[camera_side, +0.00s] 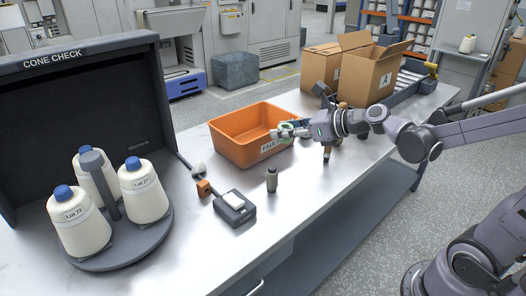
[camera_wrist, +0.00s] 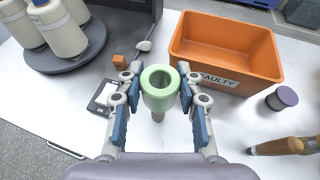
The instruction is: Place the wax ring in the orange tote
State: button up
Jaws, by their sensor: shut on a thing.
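The wax ring (camera_wrist: 159,99) is a pale green ring with a round hole. My gripper (camera_wrist: 158,88) is shut on it, with a blue-padded finger on each side. In the side view my gripper (camera_side: 287,131) is near the right front rim of the orange tote, and the ring is small and partly hidden by the fingers. The orange tote (camera_side: 232,146) has a "FAULTY" label and looks empty. In the wrist view the tote (camera_wrist: 226,76) lies up and right of the ring, apart from it. The ring is held above the table.
A grey bottle (camera_side: 271,180) stands on the table. A dark handheld device (camera_side: 235,208) and a small orange block (camera_side: 204,188) lie left of it. Thread cones (camera_side: 144,190) stand on a turntable.

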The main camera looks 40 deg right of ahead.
jog(key=w+d+r+m+h, duration=0.15)
jog(key=w+d, duration=0.35)
jog(key=d, duration=0.7)
jog(key=w+d+r+m+h, duration=0.15)
jog(key=w+d, duration=0.35)
jog(key=d, duration=0.6)
jog(key=s+d+f+m+h, duration=0.1)
jog(key=d+f+m+h, duration=0.1)
jog(key=d, duration=1.1)
jog(key=s+d+f+m+h, duration=0.1)
jog(key=d+h, duration=0.1)
jog(key=d, duration=1.1)
notch_tip(320, 180, down, 7)
jog(key=w+a+f, duration=0.1)
jog(key=w+f, duration=0.1)
jog(key=w, duration=0.1)
jog(key=w+a+f, duration=0.1)
jog(key=w+f, duration=0.2)
jog(key=w, duration=0.1)
jog(key=w+a+f, duration=0.2)
jog(key=w, duration=0.1)
jog(key=shift+w+f, duration=0.15)
jog(key=shift+f, duration=2.2)
jog(key=shift+f, duration=0.15)
